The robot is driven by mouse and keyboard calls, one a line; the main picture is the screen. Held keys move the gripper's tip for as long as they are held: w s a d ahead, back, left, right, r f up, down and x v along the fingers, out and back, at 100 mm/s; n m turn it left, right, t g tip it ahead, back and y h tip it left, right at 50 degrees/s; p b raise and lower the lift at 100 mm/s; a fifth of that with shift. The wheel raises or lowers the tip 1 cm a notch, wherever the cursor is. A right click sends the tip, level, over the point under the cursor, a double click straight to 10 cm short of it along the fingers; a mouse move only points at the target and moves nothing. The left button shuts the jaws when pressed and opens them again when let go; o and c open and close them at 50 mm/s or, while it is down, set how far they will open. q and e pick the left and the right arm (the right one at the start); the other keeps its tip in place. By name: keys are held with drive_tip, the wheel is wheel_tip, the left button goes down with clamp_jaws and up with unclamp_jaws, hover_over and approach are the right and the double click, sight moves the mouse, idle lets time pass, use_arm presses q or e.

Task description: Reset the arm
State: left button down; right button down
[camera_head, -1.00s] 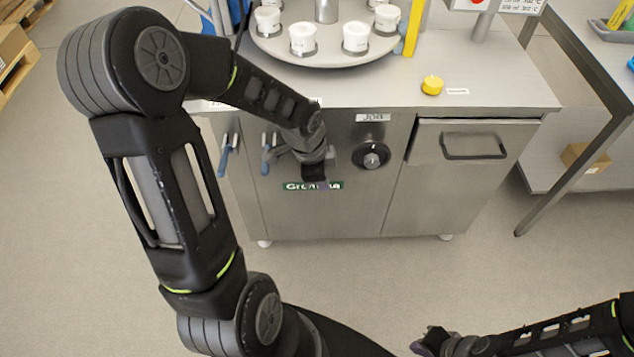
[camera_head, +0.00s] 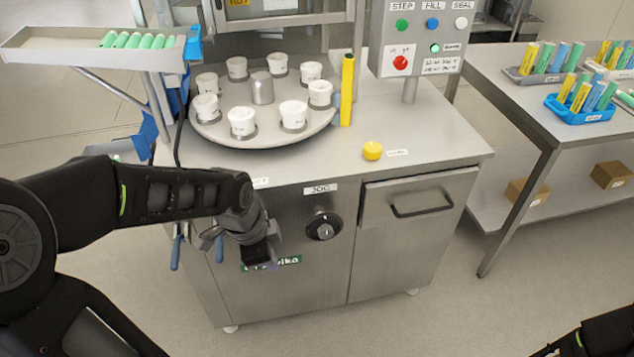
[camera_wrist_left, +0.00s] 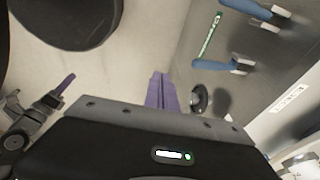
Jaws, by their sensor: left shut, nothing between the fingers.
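My left arm comes in from the left in the head view. Its gripper (camera_head: 268,258) hangs in front of the steel cabinet (camera_head: 312,262), left of the black JOG knob (camera_head: 325,227). In the left wrist view the purple fingers (camera_wrist_left: 160,92) are together with nothing between them, and the knob (camera_wrist_left: 201,99) shows to their right. My right arm (camera_head: 592,338) shows only in part at the lower right corner of the head view. Its fingertips are too dark and cut off to judge. A gripper of mine also shows at the left of the wrist view.
A round turntable (camera_head: 262,134) with several white cups tops the cabinet, beside a yellow post (camera_head: 347,90) and a yellow button (camera_head: 372,150). A control box (camera_head: 420,38) stands behind. A tube tray (camera_head: 100,50) is at left, a side table (camera_head: 490,85) at right. The floor in front is clear.

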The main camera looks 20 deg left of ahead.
use_arm(q)
drive_tip(key=w+n+t, duration=0.3)
drive_tip(key=w+n, duration=0.2)
drive_tip(key=w+d+f+n+h, duration=0.25)
drive_tip(key=d+f+n, duration=0.35)
drive_tip(key=d+f, duration=0.3)
drive_tip(key=s+d+f+g, duration=0.2)
drive_tip(key=s+d+f, duration=0.4)
drive_tip(key=s+f, duration=0.2)
drive_tip(key=s+d+f+n+g, duration=0.1)
drive_tip(key=s+d+f+g, duration=0.1)
drive_tip(key=s+d+f, duration=0.5)
wheel_tip(320, 180, down, 2)
drive_tip(key=shift+s+f+g+h, duration=0.25)
drive_tip(key=shift+s+g+h, duration=0.15)
drive_tip(key=shift+s, duration=0.55)
